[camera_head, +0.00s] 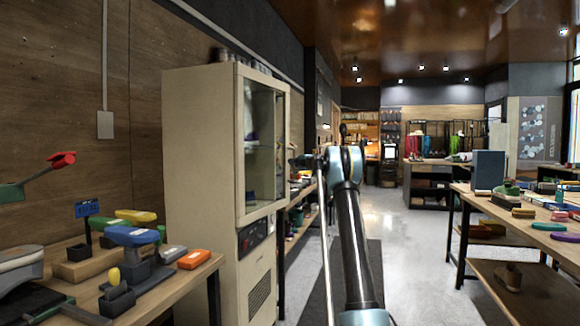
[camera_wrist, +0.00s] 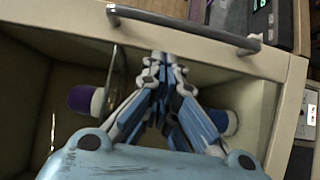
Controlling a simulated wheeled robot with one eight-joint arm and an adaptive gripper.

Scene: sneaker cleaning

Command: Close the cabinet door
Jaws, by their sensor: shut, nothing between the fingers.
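The tall cream cabinet (camera_head: 200,190) stands against the left wall in the head view. Its upper glass door (camera_head: 265,140) faces right; I cannot tell from here whether it stands slightly ajar. In the wrist view the door's cream frame (camera_wrist: 215,52) crosses the top, with a grey bar handle (camera_wrist: 185,28) on it. My gripper (camera_wrist: 164,58) is shut and empty, its fingertips at the frame's inner edge, below the handle in the picture. I cannot tell whether they touch the door. In the head view my arm hides part of the area beside the cabinet.
A purple-and-white object (camera_wrist: 86,98) and a blue object (camera_wrist: 224,122) show within the frame. A wooden bench (camera_head: 180,285) with brushes stands at left. A table (camera_head: 520,220) with brushes stands at right. The floor (camera_head: 400,235) between is clear.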

